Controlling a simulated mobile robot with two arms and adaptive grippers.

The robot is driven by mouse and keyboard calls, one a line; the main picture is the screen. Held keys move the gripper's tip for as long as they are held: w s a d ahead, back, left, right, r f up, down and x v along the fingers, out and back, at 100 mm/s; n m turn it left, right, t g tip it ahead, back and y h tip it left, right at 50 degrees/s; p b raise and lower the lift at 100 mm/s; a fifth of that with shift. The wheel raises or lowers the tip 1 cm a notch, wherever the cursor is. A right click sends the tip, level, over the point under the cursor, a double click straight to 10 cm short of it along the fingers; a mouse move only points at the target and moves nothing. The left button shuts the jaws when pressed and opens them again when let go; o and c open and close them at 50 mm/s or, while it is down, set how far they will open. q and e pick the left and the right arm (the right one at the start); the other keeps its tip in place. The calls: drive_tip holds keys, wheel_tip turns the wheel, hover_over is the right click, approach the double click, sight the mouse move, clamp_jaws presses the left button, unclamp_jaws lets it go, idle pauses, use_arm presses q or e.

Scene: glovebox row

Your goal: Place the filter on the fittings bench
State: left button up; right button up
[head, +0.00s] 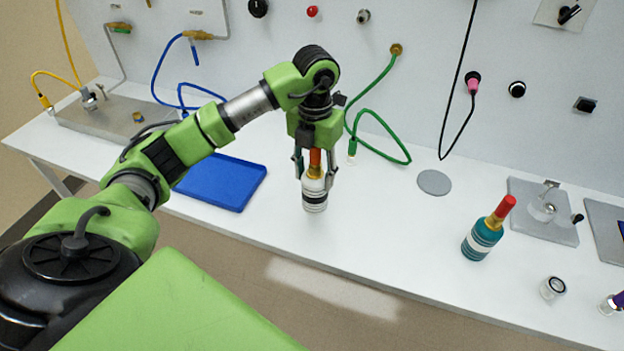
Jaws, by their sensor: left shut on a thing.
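My left gripper (314,176) points down over the white bench (370,225). It is shut on a small upright cylinder (315,200), white with dark bands, with a gold neck and an orange-red top; this looks like the filter. Its top is partly hidden between the fingers. Its base is over the bench near the front edge; I cannot tell whether it touches the surface. A similar teal cylinder with white bands and a red top (482,239) stands on the bench to the right. My right gripper is not in view.
A blue tray (221,183) lies left of the gripper. A grey disc (434,182) and a grey plate with a clear cup (541,210) lie to the right. A small clear jar (552,287) stands near the front. A green hose (381,152) hangs from the wall behind.

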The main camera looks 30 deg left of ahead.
use_arm(q)
drive_tip(key=shift+w+a+f, duration=0.3)
drive_tip(key=shift+w+f, duration=0.05)
drive_tip(key=shift+f, duration=0.15)
drive_tip(key=f+p, duration=0.2)
drive_tip(key=f, duration=0.1)
drive_tip(key=shift+w+a, duration=0.15)
drive_tip(key=shift+a, duration=0.15)
drive_tip(key=shift+f, duration=0.4)
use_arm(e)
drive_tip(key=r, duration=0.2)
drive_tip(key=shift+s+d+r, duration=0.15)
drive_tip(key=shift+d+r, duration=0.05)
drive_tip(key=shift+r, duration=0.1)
use_arm(q)
drive_tip(key=shift+f, duration=0.1)
drive_tip(key=shift+f, duration=0.1)
drive_tip(key=o, duration=1.7)
drive_tip(key=shift+c, duration=0.2)
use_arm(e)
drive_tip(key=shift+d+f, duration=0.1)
